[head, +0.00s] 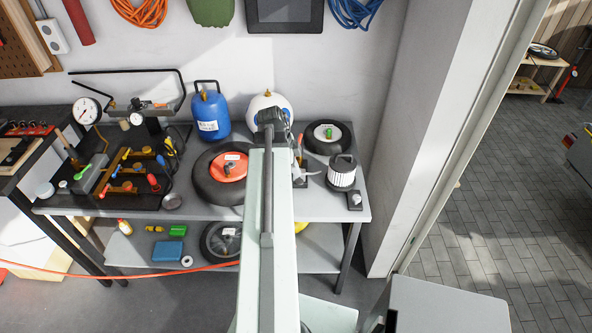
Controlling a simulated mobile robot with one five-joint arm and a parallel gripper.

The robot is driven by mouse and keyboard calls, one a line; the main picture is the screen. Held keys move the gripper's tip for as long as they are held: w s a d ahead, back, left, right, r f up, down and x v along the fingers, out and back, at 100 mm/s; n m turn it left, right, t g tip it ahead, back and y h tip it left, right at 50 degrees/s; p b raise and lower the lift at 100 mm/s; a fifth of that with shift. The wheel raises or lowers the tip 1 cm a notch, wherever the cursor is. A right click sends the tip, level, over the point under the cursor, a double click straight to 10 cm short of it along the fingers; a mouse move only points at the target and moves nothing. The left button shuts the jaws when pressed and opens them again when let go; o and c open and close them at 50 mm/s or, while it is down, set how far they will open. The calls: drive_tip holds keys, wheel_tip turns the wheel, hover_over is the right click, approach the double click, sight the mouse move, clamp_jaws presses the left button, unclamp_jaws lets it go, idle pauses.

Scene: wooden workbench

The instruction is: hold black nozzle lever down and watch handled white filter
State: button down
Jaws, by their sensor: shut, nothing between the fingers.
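The handled white filter (342,176) stands upright on the right part of the grey bench, a ribbed white cylinder with a black top and handle. My gripper (272,120) is at the far end of my arm, in front of the white and blue tank, left of and farther back than the filter. It is shut and empty; its fingertips are hard to make out. A small dark fixture (300,180) stands between my arm and the filter, partly covered by the arm. I cannot tell whether the black nozzle lever is on it; no lever shows clearly.
A wheel with a red hub (229,165) lies left of my arm, a black wheel (328,136) behind the filter. A blue gas bottle (209,113) and white and blue tank (268,102) stand behind. A small black box (354,200) is near the bench's right edge.

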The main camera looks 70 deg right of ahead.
drive_tip(key=p+v, duration=0.7)
drive_tip(key=v, duration=0.2)
drive_tip(key=shift+d+r, duration=0.15)
drive_tip(key=shift+d, duration=0.15)
